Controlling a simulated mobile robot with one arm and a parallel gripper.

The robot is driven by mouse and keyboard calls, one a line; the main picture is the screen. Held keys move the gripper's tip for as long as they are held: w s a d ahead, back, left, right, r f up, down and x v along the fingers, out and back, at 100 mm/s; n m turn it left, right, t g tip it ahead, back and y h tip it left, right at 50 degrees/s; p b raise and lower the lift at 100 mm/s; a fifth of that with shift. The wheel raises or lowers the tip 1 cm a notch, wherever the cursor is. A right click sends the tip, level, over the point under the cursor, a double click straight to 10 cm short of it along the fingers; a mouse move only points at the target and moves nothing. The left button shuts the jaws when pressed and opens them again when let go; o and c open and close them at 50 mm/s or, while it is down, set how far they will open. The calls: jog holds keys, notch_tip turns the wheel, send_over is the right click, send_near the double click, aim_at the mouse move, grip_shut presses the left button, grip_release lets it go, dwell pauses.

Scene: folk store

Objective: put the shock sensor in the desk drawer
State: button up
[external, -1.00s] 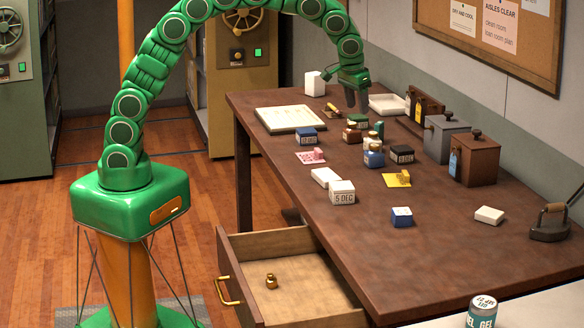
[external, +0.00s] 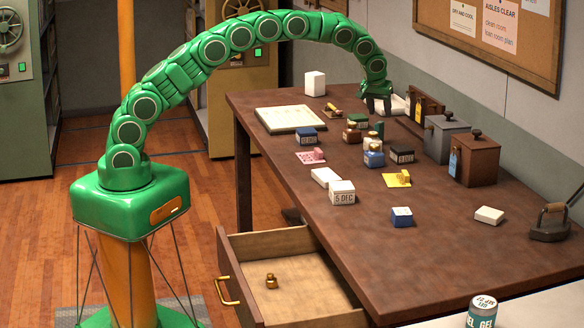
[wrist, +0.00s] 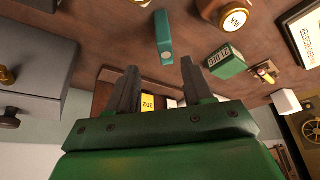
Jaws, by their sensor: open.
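None of the small items carries a mark that I can read as the shock sensor, so I cannot tell which one it is. The desk drawer (external: 240,248) is pulled open at the near left of the desk, with a small brass object (external: 271,281) inside. My gripper (external: 377,108) is open and empty over the far part of the desk, by the pale tray (external: 399,106). In the wrist view, its fingers (wrist: 157,88) are spread. A yellow-labelled item (wrist: 148,102) and pale pieces show between them. A teal upright block (wrist: 164,38) and a green labelled box (wrist: 225,62) are just beyond.
Grey (external: 446,140) and brown (external: 474,162) canisters line the wall side. A dated white block (external: 342,192) stands near the drawer side.

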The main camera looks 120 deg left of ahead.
aim_at(379, 123)
jog(key=shift+s+x, duration=0.2)
jog(key=shift+x, duration=1.65)
jog(key=shift+s+x, duration=0.2)
jog(key=shift+x, duration=1.65)
jog(key=shift+d, duration=0.15)
grip_shut()
